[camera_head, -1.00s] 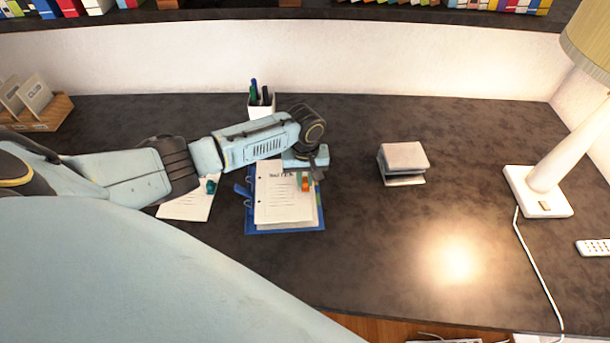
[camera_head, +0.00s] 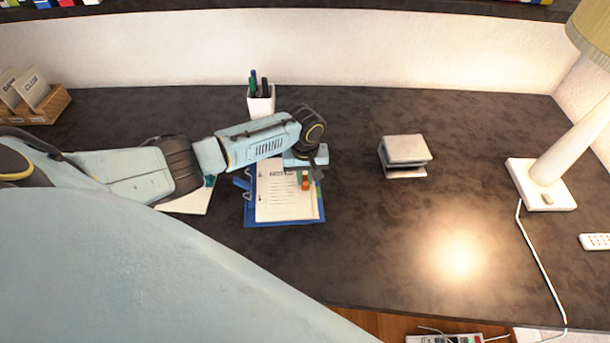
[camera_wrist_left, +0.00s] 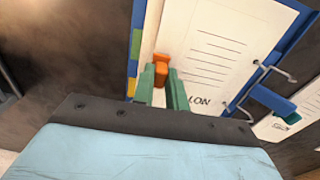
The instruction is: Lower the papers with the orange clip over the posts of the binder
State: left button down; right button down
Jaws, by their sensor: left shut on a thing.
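The blue binder (camera_head: 250,224) lies open on the dark desk, with its metal posts (camera_wrist_left: 277,72) along one side, at the left in the head view. The white papers (camera_head: 285,205) lie over the binder, their punched edge close beside the posts. I cannot tell whether the posts pass through the holes. The orange clip (camera_head: 305,184) sits on the papers' right edge and also shows in the wrist view (camera_wrist_left: 160,64). My left gripper (camera_wrist_left: 161,78), with green fingers, is shut on the papers at the clip. My right gripper is out of view.
Another sheet (camera_head: 190,203) lies left of the binder, partly under my arm. A white pen cup (camera_head: 261,103) stands behind. A grey stacked block (camera_head: 405,150) and a lamp (camera_head: 540,185) are to the right.

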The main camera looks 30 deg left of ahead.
pick_arm(q)
jog(key=c, duration=1.3)
grip_release()
jog(key=shift+c, duration=0.2)
jog(key=shift+r, duration=0.1)
notch_tip(320, 180, up, 13)
jog(key=p, duration=0.2)
jog(key=shift+r, duration=0.15)
